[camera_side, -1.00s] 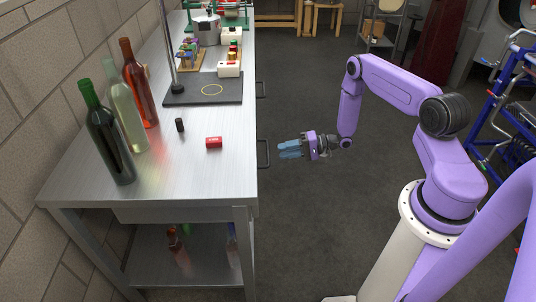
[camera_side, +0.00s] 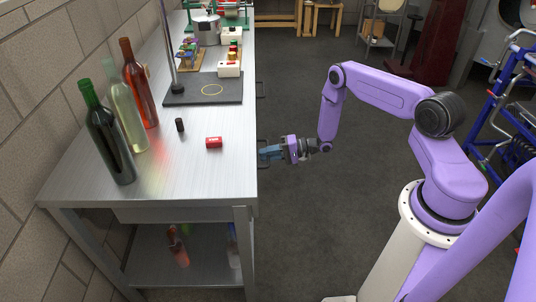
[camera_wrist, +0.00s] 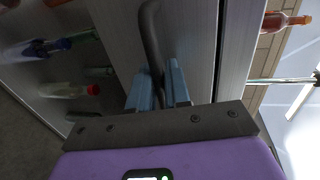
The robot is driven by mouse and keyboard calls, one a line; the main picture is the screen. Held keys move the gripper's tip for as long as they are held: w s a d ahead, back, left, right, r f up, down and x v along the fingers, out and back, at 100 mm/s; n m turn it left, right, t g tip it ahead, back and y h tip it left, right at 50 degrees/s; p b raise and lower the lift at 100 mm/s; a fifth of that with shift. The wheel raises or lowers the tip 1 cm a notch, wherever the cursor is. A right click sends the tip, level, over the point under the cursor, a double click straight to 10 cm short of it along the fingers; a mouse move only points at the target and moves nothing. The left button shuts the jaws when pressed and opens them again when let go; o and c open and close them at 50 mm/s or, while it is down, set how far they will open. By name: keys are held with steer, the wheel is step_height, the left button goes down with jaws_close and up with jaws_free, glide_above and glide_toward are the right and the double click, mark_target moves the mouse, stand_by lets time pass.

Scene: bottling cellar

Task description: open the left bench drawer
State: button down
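The steel bench (camera_side: 200,185) stands at the left in the side view, with the drawer fronts on its right side. The near drawer's dark bar handle (camera_wrist: 152,35) runs down between my gripper's two blue fingers in the wrist view. My gripper (camera_wrist: 158,85) is around the handle, with a finger on each side and narrow gaps visible, so it looks open. In the side view my gripper (camera_side: 267,152) is at the bench edge and hides most of that handle. The drawer front (camera_wrist: 188,35) looks flush; no opening shows.
A second handle (camera_side: 261,88) is farther along the bench. On top are a green bottle (camera_side: 108,135), a pale bottle (camera_side: 128,115), a red bottle (camera_side: 140,88), a red capsule (camera_side: 213,142) and a black stopper (camera_side: 180,125). The floor (camera_side: 320,220) beside the bench is clear.

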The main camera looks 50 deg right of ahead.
steer(key=shift+d, duration=0.1)
steer(key=f+v, duration=0.2)
steer(key=v, duration=1.1)
steer(key=s+f+v, duration=0.1)
steer(key=f+v, duration=0.2)
steer(key=v, duration=1)
steer(key=shift+d+f, duration=0.2)
steer(key=shift+d, duration=0.2)
steer(key=shift+w, duration=0.1)
steer(key=c, duration=1.3)
jaws_free()
steer(key=v, duration=1.7)
steer(key=shift+d, duration=0.15)
